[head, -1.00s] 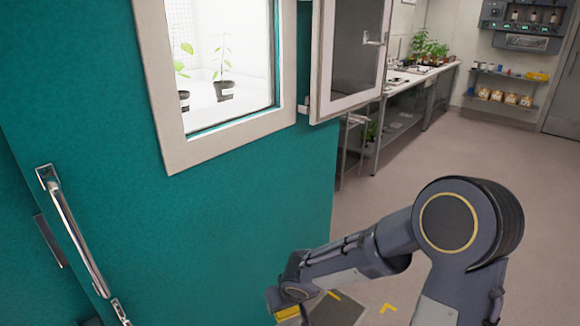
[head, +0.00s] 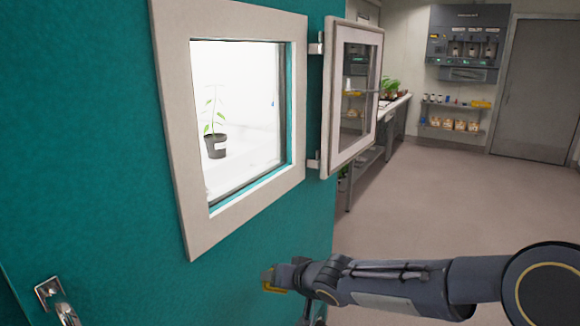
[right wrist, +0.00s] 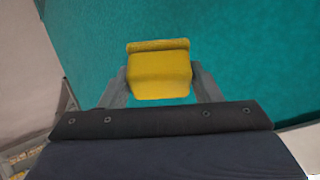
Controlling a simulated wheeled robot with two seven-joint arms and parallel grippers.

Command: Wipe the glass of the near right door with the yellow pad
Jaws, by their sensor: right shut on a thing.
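The yellow pad (right wrist: 160,72) sits between the fingers of my right gripper (right wrist: 160,88) in the right wrist view. The gripper is shut on it. The teal chamber wall is behind the pad; whether they touch is unclear. In the head view, a small part of the pad (head: 268,278) shows at the end of my right arm, low beside the wall. The glass door (head: 353,92) stands swung open at the right edge of the window opening, above and right of the pad. Its pale frame surrounds dark, reflecting glass. My left gripper is not in view.
The window opening (head: 172,130) shows a lit chamber with a potted seedling (head: 215,140). A chrome handle (head: 58,305) sticks out at the lower left. A bench with plants (head: 392,98) and a shelf of goods stand behind. The floor at right is clear.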

